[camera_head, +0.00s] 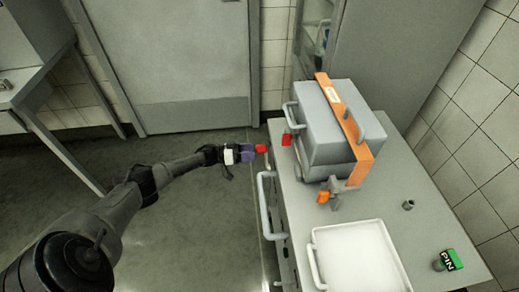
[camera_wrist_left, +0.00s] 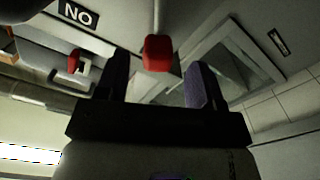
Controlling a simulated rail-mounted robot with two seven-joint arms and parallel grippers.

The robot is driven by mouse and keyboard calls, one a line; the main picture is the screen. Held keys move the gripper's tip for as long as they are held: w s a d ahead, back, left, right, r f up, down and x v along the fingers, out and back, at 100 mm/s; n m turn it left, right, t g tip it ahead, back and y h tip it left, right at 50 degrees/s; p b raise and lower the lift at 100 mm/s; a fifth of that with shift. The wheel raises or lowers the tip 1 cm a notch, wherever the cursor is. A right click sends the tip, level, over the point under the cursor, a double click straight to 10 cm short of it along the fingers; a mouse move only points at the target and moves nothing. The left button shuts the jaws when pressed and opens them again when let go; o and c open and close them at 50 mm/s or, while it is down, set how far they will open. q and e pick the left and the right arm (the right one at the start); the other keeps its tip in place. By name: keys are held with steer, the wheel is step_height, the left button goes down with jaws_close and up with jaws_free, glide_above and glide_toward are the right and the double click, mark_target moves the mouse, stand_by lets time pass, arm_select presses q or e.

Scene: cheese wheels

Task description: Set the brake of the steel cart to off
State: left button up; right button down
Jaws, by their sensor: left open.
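The steel cart (camera_head: 405,228) stands at the right in the head view, with a bar handle (camera_head: 265,210) on its left side. A red knob (camera_head: 262,149) sticks out at the cart's far left corner and looks like the brake lever's grip. In the left wrist view the red knob (camera_wrist_left: 157,52), on a thin grey rod, shows between my fingers. My left gripper (camera_head: 248,154) is open beside the knob, its fingers (camera_wrist_left: 158,82) on either side of it; I cannot tell whether they touch it. My right gripper is not in view.
A grey box (camera_head: 325,125) with an orange strap (camera_head: 360,165) sits on the cart. A white tray (camera_head: 355,258) and a green PIN tag (camera_head: 452,259) lie nearer. A second red piece (camera_head: 286,140) is by the box. The floor (camera_head: 200,230) left of the cart is clear.

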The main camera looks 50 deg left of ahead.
arm_select(q)
steer(key=p+v, duration=0.1)
steer(key=v, duration=0.7)
stand_by(0.5)
steer(key=s+d+f+n+g+y, duration=0.1)
steer(key=d+f+y, duration=0.35)
steer(key=d, duration=0.85)
steer(key=s+d+f+n+g+y, duration=0.1)
steer(key=s+d+f+g+y, duration=0.3)
steer(key=d, duration=0.9)
steer(key=s+d+r+m+g, duration=0.1)
steer(key=s+d+r+g, duration=0.3)
steer(key=s, duration=0.5)
steer(key=s+d+r+m+g, duration=0.1)
steer(key=s+d+r+g, duration=0.1)
steer(key=s+d+r, duration=0.6)
step_height(320, 180, up, 46)
steer(key=s+a+p, duration=0.2)
steer(key=p, duration=4.6)
steer(key=shift+g+y, duration=0.3)
steer(key=shift+y, duration=0.15)
steer(key=shift+f, duration=0.1)
